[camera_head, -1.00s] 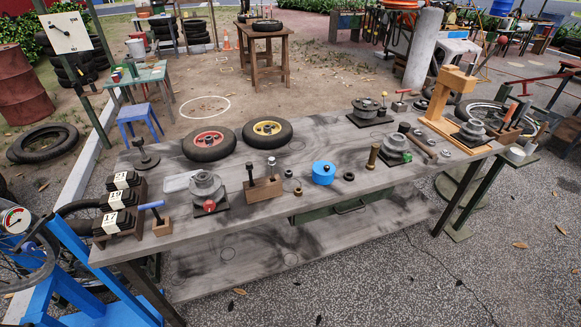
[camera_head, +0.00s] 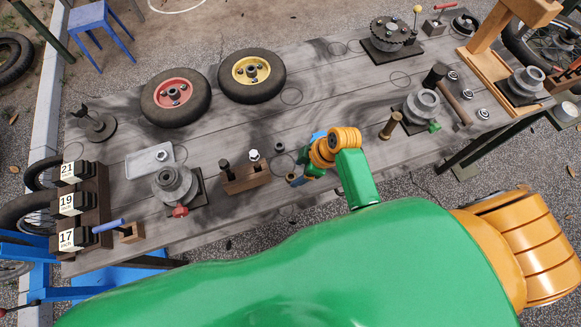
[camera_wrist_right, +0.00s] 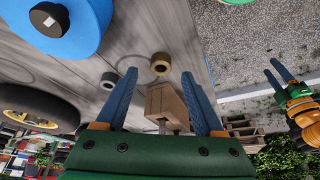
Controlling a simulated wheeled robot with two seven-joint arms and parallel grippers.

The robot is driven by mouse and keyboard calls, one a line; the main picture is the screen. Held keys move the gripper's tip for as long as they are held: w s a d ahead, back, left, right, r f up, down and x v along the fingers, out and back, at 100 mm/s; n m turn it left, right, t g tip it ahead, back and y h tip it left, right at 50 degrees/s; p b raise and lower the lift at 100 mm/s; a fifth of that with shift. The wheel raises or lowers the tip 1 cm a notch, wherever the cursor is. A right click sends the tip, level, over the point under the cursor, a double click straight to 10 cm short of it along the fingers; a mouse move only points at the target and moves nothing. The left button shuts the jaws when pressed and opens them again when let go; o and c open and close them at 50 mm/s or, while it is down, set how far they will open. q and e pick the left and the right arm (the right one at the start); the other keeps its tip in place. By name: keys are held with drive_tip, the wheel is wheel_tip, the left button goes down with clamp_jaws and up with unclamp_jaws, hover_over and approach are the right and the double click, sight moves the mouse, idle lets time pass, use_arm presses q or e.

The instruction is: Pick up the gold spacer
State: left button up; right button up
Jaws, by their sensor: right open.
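The gold spacer (camera_wrist_right: 160,63), a short brownish-gold ring with a dark hole, rests on the grey bench top in the right wrist view. My right gripper (camera_wrist_right: 160,74) is open and empty, its two blue fingers apart with the spacer showing between their tips. I cannot tell how far beyond the tips it is. In the head view my right gripper (camera_head: 302,177) is low over the bench's near edge, and the spacer is not clearly seen there. My left gripper (camera_wrist_right: 279,73) shows small at the right of the wrist view, fingers apart, over the ground.
A wooden block with bolts (camera_head: 245,177) stands close to the left of my right gripper. A grey ring (camera_wrist_right: 109,80) and a large blue cylinder (camera_wrist_right: 65,28) are near the spacer. A brass cylinder (camera_head: 391,125) stands farther right. Two wheels (camera_head: 252,76) lie behind.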

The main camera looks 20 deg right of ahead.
sight(293, 175)
drive_tip(key=f, duration=0.1)
drive_tip(key=a+f, duration=0.1)
drive_tip(key=f, duration=0.1)
drive_tip(key=shift+a+b, duration=0.3)
drive_tip(key=shift+b, duration=0.05)
drive_tip(key=shift+w+a+f, duration=0.1)
drive_tip(key=shift+w+f, duration=0.1)
drive_tip(key=shift+w, duration=0.2)
drive_tip(key=shift+s, duration=0.15)
drive_tip(key=c, duration=1)
clamp_jaws()
